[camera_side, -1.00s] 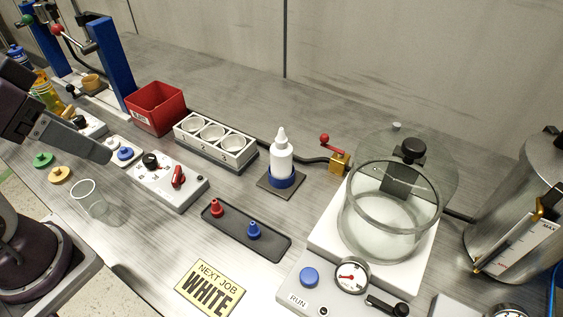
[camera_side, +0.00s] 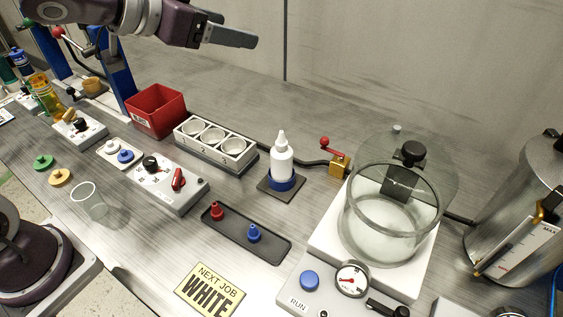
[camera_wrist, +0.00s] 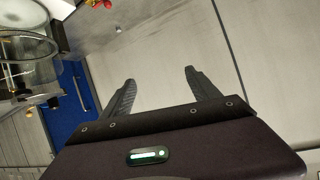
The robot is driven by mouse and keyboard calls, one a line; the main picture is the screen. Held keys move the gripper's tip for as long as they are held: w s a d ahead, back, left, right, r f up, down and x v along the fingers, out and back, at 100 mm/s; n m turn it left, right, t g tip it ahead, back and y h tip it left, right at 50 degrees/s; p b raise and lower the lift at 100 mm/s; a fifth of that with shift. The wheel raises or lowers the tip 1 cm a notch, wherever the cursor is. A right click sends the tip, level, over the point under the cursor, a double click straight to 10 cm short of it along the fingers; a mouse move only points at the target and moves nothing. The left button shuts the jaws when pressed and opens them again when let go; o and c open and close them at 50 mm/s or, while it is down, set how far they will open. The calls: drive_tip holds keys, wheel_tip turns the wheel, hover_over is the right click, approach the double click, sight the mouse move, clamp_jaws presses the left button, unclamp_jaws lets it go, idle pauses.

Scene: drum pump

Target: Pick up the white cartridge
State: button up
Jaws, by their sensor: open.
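A white bottle-shaped cartridge (camera_side: 282,160) with a pointed tip stands upright in a blue ring on a dark square base (camera_side: 281,188), near the middle of the bench in the side view. My gripper (camera_side: 250,41) is high above the bench at the back, up and to the left of the cartridge and well apart from it. In the wrist view my gripper's two fingers (camera_wrist: 162,80) are spread with nothing between them. I cannot make out the cartridge in the wrist view.
A white three-hole block (camera_side: 214,145) and red bin (camera_side: 155,110) stand left of the cartridge. A dark tray (camera_side: 270,246) with red and blue nozzles lies in front. A glass chamber (camera_side: 392,225) stands right. A red-handled valve (camera_side: 338,163) is close by.

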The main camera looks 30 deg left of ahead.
sight(282, 164)
drive_tip(key=w+d+f+m+h, duration=0.1)
drive_tip(key=d+f+m+h, duration=0.1)
drive_tip(key=d+h, duration=0.3)
drive_tip(key=shift+g+y, duration=0.3)
drive_tip(key=shift+y, duration=0.3)
drive_tip(key=f, duration=2.6)
drive_tip(key=shift+w+d, duration=0.1)
drive_tip(key=shift+d, duration=0.2)
drive_tip(key=x, duration=0.7)
drive_tip(key=shift+d+f, duration=0.1)
drive_tip(key=shift+d, duration=0.15)
drive_tip(key=shift+c, duration=0.4)
clamp_jaws()
